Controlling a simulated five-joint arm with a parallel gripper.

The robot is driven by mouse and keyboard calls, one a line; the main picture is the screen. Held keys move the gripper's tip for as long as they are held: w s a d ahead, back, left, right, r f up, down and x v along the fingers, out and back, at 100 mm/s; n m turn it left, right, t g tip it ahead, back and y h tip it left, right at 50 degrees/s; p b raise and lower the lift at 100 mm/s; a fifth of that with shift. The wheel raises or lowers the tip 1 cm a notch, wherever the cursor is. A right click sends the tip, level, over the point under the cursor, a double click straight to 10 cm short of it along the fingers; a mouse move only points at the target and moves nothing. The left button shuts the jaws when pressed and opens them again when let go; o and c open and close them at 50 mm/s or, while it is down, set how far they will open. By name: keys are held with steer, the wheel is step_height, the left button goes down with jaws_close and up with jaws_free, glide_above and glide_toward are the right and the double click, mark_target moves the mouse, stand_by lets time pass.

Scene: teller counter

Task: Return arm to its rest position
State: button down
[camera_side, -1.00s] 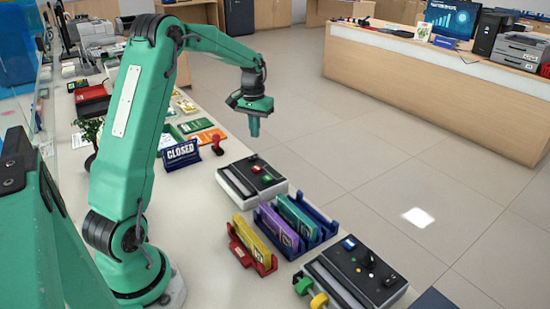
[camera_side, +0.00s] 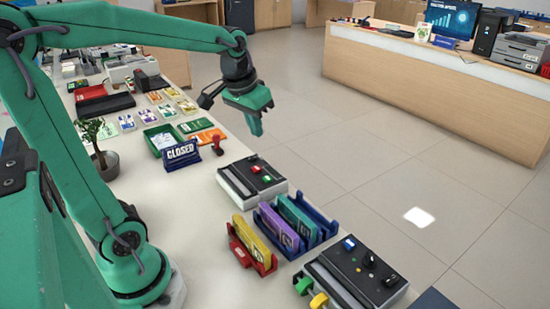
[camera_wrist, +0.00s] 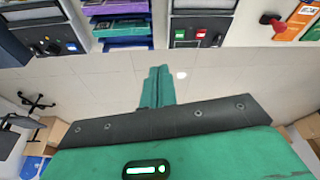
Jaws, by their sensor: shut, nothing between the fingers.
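My green gripper (camera_side: 255,127) hangs in the air past the far edge of the counter, above the tiled floor, with its fingers together and empty. It is up and beyond the black control box with red and green buttons (camera_side: 252,178), apart from everything. In the wrist view the closed fingers (camera_wrist: 157,88) point toward the counter edge, with bare floor around them. My arm is raised and bent, its upper link reaching across the top left of the side view.
The counter (camera_side: 205,235) holds a CLOSED sign (camera_side: 182,155), a red stamp (camera_side: 217,146), a potted plant (camera_side: 98,140), a red holder (camera_side: 250,252), a blue rack (camera_side: 318,222) and a second control box (camera_side: 352,275). A long desk (camera_side: 430,90) stands across the open floor.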

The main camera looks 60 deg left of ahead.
steer(key=s+d+f+m+t, duration=0.1)
steer(key=s+d+m+t, duration=0.1)
steer(key=s+d, duration=0.5)
steer(key=shift+s+d+h, duration=0.3)
steer(key=shift+s+h, duration=0.1)
steer(key=shift+s, duration=1.7)
steer(key=shift+f, duration=0.1)
